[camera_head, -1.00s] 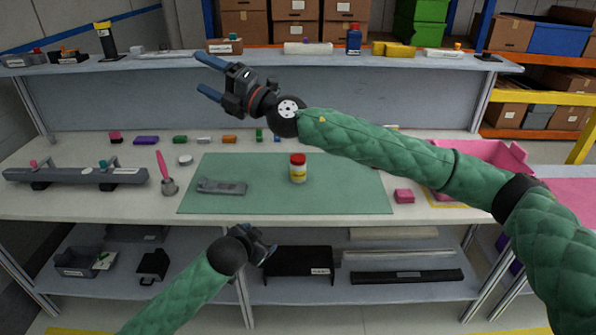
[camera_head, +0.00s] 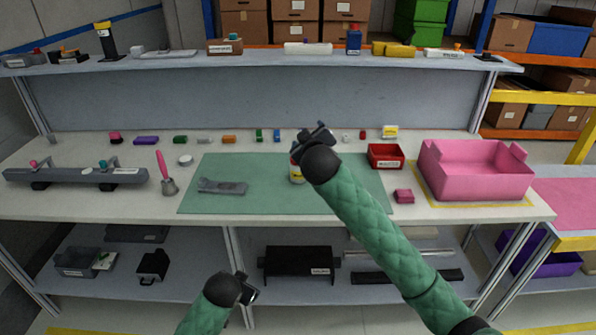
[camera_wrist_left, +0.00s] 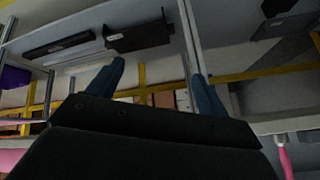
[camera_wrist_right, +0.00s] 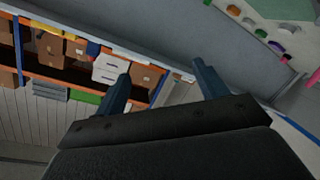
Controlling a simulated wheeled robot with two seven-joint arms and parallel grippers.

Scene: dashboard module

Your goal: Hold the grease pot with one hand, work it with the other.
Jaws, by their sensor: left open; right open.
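My right gripper (camera_head: 318,130) is above and beyond the jar in the head view. Its fingers are apart and empty in the right wrist view (camera_wrist_right: 160,80), and the jar does not show there. My left gripper (camera_head: 249,288) is low, in front of the bench. Its fingers are apart and empty in the left wrist view (camera_wrist_left: 158,70).
A red tray (camera_head: 386,156), a pink block (camera_head: 403,196) and a pink bin (camera_head: 475,170) are right. Several small parts line the back. The mat's front is clear.

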